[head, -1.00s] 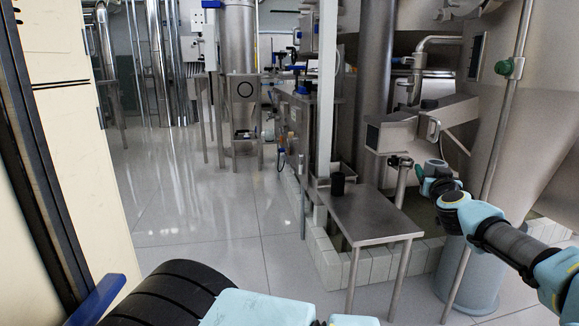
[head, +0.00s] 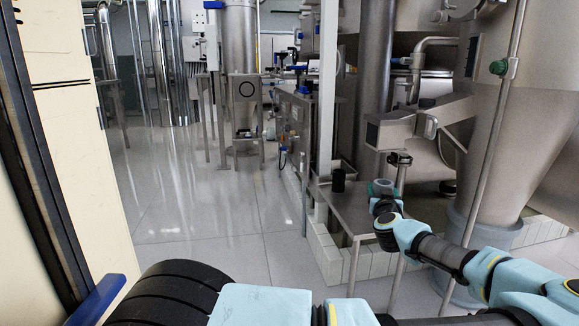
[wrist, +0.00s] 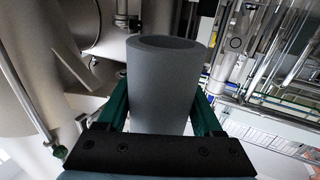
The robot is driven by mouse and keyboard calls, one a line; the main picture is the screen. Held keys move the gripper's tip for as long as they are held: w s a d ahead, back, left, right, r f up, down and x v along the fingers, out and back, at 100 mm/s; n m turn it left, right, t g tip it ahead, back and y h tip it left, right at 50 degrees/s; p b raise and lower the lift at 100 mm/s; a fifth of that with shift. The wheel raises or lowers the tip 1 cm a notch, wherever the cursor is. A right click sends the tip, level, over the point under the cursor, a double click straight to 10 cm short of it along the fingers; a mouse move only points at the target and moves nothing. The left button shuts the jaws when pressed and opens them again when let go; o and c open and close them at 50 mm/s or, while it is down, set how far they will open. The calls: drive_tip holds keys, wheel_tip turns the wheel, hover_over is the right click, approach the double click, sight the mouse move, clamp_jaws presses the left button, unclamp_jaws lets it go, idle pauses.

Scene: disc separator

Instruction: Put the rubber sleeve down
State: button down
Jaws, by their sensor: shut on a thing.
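The rubber sleeve (wrist: 160,80) is a grey, hollow cylinder with an open end, upright in the wrist view. My gripper (wrist: 160,108) is shut on it, with one green finger on each side. In the head view my gripper (head: 382,190) is small, above the right rear part of a steel side table (head: 362,222). The sleeve is hard to make out there, and its height above the tabletop is unclear.
A small black cylinder (head: 338,180) stands at the table's back left corner. A steel box on a pipe (head: 392,130) is above and behind my gripper. A large steel cone (head: 495,140) stands at right.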

drive_tip(key=w+a+f+y, duration=0.1)
drive_tip(key=a+f, duration=0.2)
drive_tip(key=a, duration=0.3)
drive_tip(key=w+a+f, duration=0.1)
drive_tip(key=a+f, duration=0.3)
drive_tip(key=a, duration=0.3)
drive_tip(key=s+a+f+n+y, duration=0.1)
drive_tip(key=s+a+f, duration=0.2)
drive_tip(key=a, duration=0.5)
drive_tip(key=s+a+f+y, duration=0.15)
drive_tip(key=a+f, duration=0.25)
drive_tip(key=a, duration=0.4)
drive_tip(key=s+a+f+n, duration=0.1)
drive_tip(key=s+a+f, duration=0.2)
drive_tip(key=a, duration=0.6)
drive_tip(key=s+r+p, duration=0.3)
drive_tip(key=r+p, duration=0.6)
drive_tip(key=p, duration=0.1)
drive_tip(key=s+r+p, duration=0.3)
drive_tip(key=r+p, duration=0.6)
drive_tip(key=p, duration=0.1)
drive_tip(key=s+r+p, duration=0.3)
drive_tip(key=r+p, duration=0.6)
drive_tip(key=p, duration=0.2)
drive_tip(key=shift+s+d+r, duration=0.25)
drive_tip(key=shift+s+r, duration=0.05)
drive_tip(key=shift+s, duration=0.1)
drive_tip(key=shift+w, duration=0.1)
